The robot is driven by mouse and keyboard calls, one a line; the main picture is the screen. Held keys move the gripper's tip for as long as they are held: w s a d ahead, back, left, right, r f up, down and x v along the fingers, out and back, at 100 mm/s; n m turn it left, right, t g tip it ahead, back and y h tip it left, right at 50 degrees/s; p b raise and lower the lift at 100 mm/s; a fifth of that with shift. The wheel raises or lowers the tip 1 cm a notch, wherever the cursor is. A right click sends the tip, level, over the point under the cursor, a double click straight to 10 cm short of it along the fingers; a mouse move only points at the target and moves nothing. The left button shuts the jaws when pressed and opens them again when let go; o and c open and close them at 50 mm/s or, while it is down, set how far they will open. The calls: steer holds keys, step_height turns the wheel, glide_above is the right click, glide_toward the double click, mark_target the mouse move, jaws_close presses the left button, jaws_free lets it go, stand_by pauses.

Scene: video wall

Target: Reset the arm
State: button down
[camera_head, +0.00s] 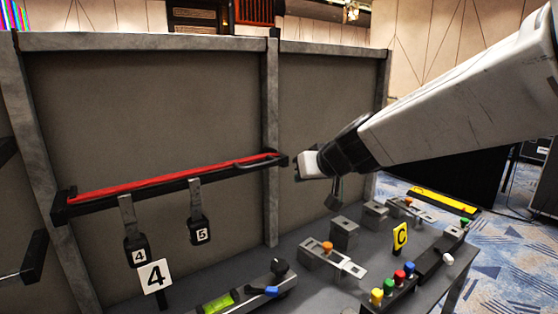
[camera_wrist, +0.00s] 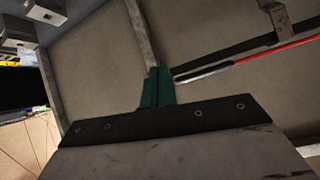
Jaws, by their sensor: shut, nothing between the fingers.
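My gripper (camera_wrist: 157,72) shows in the wrist view as two dark green fingers pressed together, with nothing between them. The fingers point at the grey panel (camera_wrist: 205,35) and appear near the end of a dark rail with a red strip (camera_wrist: 283,48). In the head view my arm reaches in from the upper right, and its wrist is near the right end of the red-striped rail (camera_head: 170,181). The fingers cannot be made out there. I cannot tell whether anything touches the panel or rail.
Tags 4 (camera_head: 136,250) and 5 (camera_head: 200,230) hang below the rail. Patterned carpet (camera_head: 500,270) lies at right.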

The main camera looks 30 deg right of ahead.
steer(key=shift+s+f, duration=0.25)
stand_by(0.4)
steer(key=s+a+f+g+y, duration=0.3)
steer(key=s+a+f+g, duration=0.3)
steer(key=s, duration=0.4)
steer(key=s+n+g+h, duration=0.1)
steer(key=s+g+h, duration=0.2)
steer(key=s, duration=1.1)
steer(key=shift+s+a+r+g+h, duration=0.3)
steer(key=shift+a, duration=0.1)
